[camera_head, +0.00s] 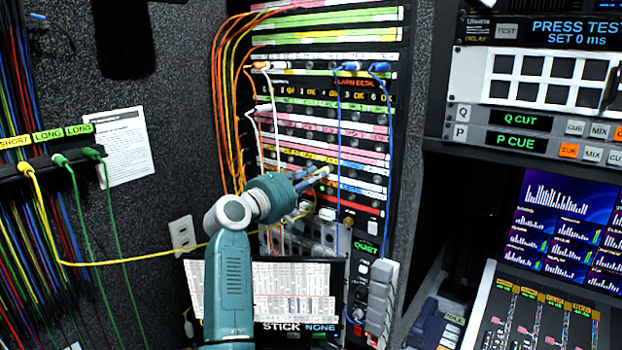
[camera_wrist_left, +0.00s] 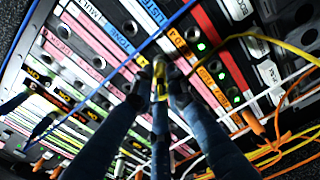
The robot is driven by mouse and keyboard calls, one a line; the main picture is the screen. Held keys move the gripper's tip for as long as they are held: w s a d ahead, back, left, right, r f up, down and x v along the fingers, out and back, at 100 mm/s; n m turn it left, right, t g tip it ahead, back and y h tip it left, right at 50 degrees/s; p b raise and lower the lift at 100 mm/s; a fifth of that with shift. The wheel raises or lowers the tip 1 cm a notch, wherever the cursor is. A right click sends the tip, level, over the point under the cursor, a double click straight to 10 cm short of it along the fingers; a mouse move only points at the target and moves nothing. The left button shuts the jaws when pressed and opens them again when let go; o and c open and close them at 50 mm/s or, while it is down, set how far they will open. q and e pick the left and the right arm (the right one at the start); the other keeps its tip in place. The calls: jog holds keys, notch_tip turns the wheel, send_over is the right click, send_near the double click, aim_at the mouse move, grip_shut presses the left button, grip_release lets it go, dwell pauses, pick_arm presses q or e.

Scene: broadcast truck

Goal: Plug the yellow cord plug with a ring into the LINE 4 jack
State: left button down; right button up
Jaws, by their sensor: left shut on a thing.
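My left gripper (camera_head: 318,176) is at the patch bay (camera_head: 330,120), in front of its lower rows. In the left wrist view the gripper (camera_wrist_left: 160,76) is shut on the yellow plug (camera_wrist_left: 160,68), whose tip points at the panel near a red strip. Fingers hide much of the plug; I cannot tell whether its tip is in a jack. The yellow cord (camera_head: 130,262) runs from the left holder to the gripper; it also shows in the left wrist view (camera_wrist_left: 262,37). The LINE 4 label is not clearly readable. My right gripper is not in view.
Orange cords (camera_head: 217,90) hang down the bay's left side, and a blue cord (camera_head: 338,130) hangs in front of it. Green cords (camera_head: 75,195) hang from the holder at left. A screen (camera_head: 290,290) stands below the bay.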

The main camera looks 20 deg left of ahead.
pick_arm(q)
jog(key=shift+w+r, duration=0.1)
jog(key=shift+w, duration=0.1)
jog(key=shift+w+d, duration=0.15)
jog(key=shift+w, duration=0.05)
jog(key=c, duration=1.7)
grip_release()
jog(key=shift+o, duration=0.2)
jog(key=v, duration=1.2)
